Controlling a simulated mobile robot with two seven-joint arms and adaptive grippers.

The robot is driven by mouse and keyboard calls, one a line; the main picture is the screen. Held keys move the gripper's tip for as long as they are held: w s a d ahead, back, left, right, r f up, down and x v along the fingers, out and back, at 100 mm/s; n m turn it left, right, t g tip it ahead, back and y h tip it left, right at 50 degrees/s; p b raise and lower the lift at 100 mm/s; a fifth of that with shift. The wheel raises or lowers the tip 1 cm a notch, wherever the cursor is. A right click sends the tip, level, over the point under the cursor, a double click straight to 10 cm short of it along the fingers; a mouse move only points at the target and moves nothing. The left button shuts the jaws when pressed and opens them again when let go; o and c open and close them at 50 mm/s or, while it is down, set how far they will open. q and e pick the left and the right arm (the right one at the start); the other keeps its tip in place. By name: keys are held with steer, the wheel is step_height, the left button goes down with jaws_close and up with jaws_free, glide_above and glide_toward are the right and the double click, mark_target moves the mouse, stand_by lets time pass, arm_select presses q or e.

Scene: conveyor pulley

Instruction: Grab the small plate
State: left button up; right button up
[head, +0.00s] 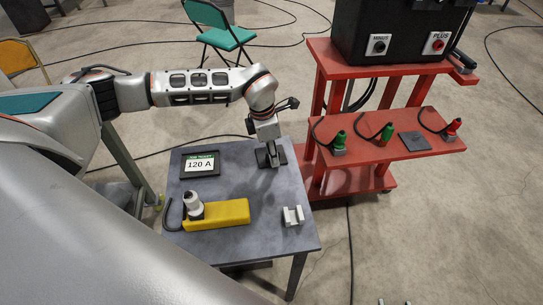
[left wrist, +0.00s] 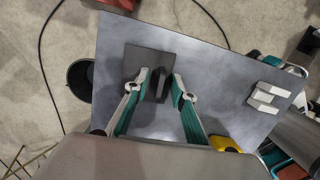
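The small plate (head: 282,156) is a dark square lying at the back right of the grey table, partly hidden by my left gripper (head: 268,160). In the left wrist view the plate (left wrist: 134,58) has a dark upright grip in its middle. There my left gripper (left wrist: 161,78) has its fingertips apart, one on each side of that grip. A narrow gap seems to show beside it; contact is not clear. Two small pale tips at the bottom edge of the head view may be my right gripper (head: 394,302), mostly out of frame.
On the grey table (head: 262,222) are a dark sign reading 120 A (head: 200,165), a yellow block (head: 222,214) with a grey plug (head: 193,203), and a pale notched block (head: 293,215). A red cart (head: 385,151) with plugs and another dark square (head: 415,141) stands to the right.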

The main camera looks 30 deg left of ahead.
arm_select(q)
jaws_close()
steer(key=shift+r, duration=0.1)
steer(key=shift+r, duration=0.1)
